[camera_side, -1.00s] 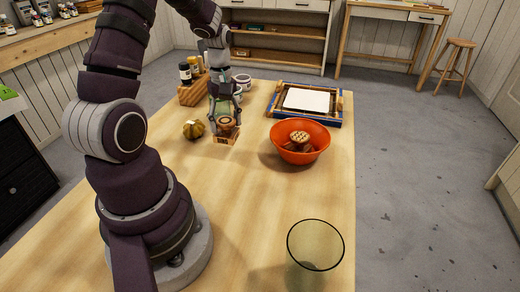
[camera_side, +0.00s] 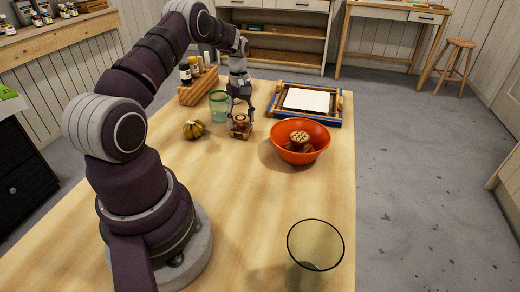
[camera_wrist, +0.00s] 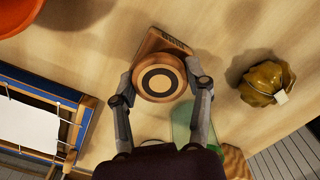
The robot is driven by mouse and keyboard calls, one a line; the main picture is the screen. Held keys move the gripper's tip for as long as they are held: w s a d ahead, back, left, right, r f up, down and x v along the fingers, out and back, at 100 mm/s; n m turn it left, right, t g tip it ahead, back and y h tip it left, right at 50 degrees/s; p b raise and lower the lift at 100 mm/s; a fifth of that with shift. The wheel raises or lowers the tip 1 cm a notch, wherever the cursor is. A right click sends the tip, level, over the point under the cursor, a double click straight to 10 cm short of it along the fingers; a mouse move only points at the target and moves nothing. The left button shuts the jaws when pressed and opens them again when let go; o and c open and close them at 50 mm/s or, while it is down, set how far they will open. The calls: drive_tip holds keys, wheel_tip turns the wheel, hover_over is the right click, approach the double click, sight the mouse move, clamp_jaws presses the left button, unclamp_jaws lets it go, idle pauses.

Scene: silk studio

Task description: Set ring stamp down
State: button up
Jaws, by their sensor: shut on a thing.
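The ring stamp (camera_side: 240,122) is wooden, with a round top and a lettered rectangular base. In the wrist view its top (camera_wrist: 160,80) shows a dark ring and dot, and its base sticks out beyond the top. My gripper (camera_side: 240,116) is shut on the stamp from above, with a finger on either side of the round top in the wrist view (camera_wrist: 160,88). The stamp looks upright, at or just above the table; I cannot tell whether its base touches the wood.
An orange bowl (camera_side: 318,149) holding a patterned wooden stamp (camera_side: 299,138) stands to the right. A blue-edged frame with white paper (camera_side: 306,99) lies behind it. A clear glass (camera_side: 315,250) stands in front.

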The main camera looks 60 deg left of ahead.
sight(241, 118)
drive_tip(key=shift+f, duration=0.15)
drive_tip(key=o, duration=1.2)
drive_tip(key=shift+c, duration=0.2)
drive_tip(key=shift+r, duration=0.5)
wheel_tip(241, 118, up, 11)
drive_tip(key=d+r+m+t+y, duration=0.1)
drive_tip(key=d+r+m+t, duration=0.1)
drive_tip(key=d+r+m, duration=0.55)
drive_tip(key=s+d+m+t, duration=0.1)
drive_tip(key=s+d+m, duration=0.4)
drive_tip(key=d, duration=0.3)
drive_tip(key=s+d+f+m+t+h, duration=0.1)
drive_tip(key=s+d+m+t, duration=0.1)
drive_tip(key=s+d+m, duration=0.2)
drive_tip(key=d+m, duration=0.1)
drive_tip(key=d, duration=0.2)
drive_tip(key=shift+s+d+t, duration=0.3)
drive_tip(key=shift+s+d, duration=0.05)
drive_tip(key=shift+d, duration=0.05)
